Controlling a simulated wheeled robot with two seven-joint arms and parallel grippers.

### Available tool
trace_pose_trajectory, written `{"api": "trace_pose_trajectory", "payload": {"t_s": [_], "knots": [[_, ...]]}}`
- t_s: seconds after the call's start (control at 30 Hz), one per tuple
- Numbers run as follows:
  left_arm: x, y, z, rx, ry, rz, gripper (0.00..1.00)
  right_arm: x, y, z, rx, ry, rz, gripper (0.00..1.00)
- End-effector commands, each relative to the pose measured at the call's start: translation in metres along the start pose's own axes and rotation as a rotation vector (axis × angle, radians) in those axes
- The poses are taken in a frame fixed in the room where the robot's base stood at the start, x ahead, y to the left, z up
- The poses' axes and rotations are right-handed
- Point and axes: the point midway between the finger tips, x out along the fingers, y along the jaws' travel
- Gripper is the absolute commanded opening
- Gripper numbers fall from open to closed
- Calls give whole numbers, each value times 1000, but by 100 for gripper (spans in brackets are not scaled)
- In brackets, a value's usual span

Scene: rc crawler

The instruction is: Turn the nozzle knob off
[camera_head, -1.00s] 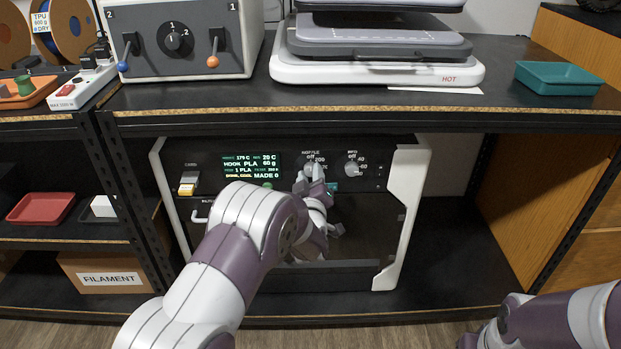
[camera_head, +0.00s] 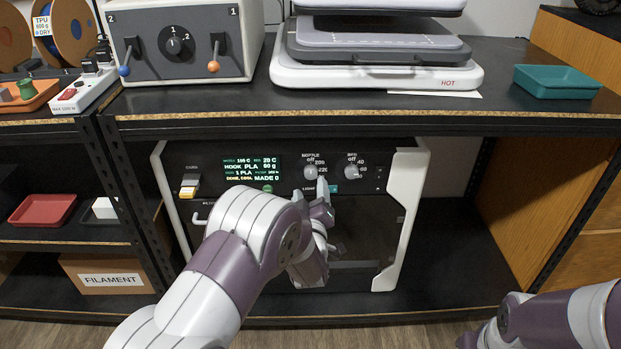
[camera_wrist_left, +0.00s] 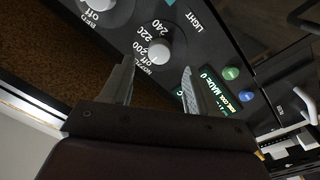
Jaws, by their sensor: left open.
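The nozzle knob (camera_head: 310,173) is a round light knob on the black front panel of the printer (camera_head: 408,200), below the shelf top. In the left wrist view the knob (camera_wrist_left: 158,51) sits beside the marks 200, 220 and 240. My left gripper (camera_head: 311,190) is open just below and in front of the knob. In the left wrist view its fingers (camera_wrist_left: 157,68) lie either side of the knob's near side, apart from it as far as I can see. My right gripper is out of view.
The bed knob (camera_head: 352,172) is just right of the nozzle knob. A lit screen (camera_head: 252,168) is to the left, with a green button (camera_head: 268,188) below it. The shelf top (camera_head: 230,97) overhangs the printer. My right arm is at lower right.

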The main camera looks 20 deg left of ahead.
Motion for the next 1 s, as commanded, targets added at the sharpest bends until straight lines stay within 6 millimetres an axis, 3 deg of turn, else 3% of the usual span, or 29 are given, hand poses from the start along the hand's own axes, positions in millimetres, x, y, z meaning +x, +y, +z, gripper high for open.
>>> {"api": "trace_pose_trajectory", "payload": {"t_s": [0.2, 0.33, 0.87, 0.93, 1.0], "knots": [[-55, 2, -2, 2, -4, 1, 60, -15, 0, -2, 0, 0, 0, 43], [-72, 1, 0, 0, -2, 0, 60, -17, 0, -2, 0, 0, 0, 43], [-77, 0, 0, 5, -2, -1, 60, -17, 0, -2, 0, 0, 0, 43], [-78, -5, 11, 35, -51, -23, 60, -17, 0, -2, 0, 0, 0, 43], [-86, -18, 41, 99, -206, -68, 60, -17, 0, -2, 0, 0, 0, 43]]}}
